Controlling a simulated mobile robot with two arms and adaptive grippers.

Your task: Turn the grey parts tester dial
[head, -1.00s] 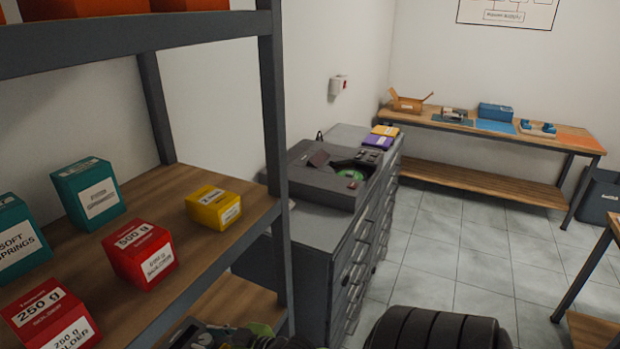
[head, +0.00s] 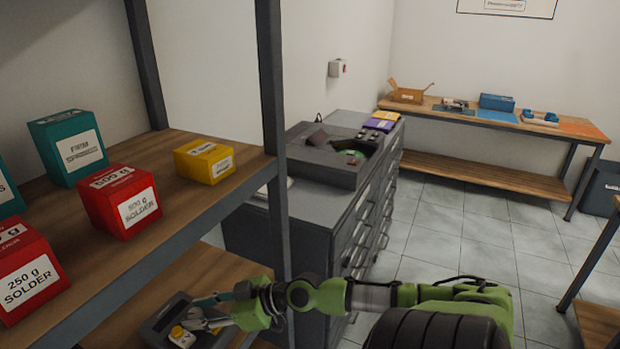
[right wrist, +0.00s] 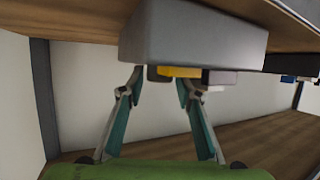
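The grey parts tester (head: 157,318) sits on the lower wooden shelf at the bottom left of the head view, with a yellow part (head: 181,337) on its face. My right gripper (head: 192,312) reaches over it from the right, fingers apart. In the right wrist view the grey tester body (right wrist: 195,35) appears at the top, upside down. The open fingers (right wrist: 160,82) straddle its face; a small dark piece and the yellow part (right wrist: 181,72) show near the fingertips. I cannot clearly make out the dial or any contact with it. My left gripper is out of view.
The upper shelf board (head: 160,190) overhangs the tester and holds teal, red and yellow boxes. A dark shelf post (head: 272,120) stands close to my right arm. Tiled floor is open at right.

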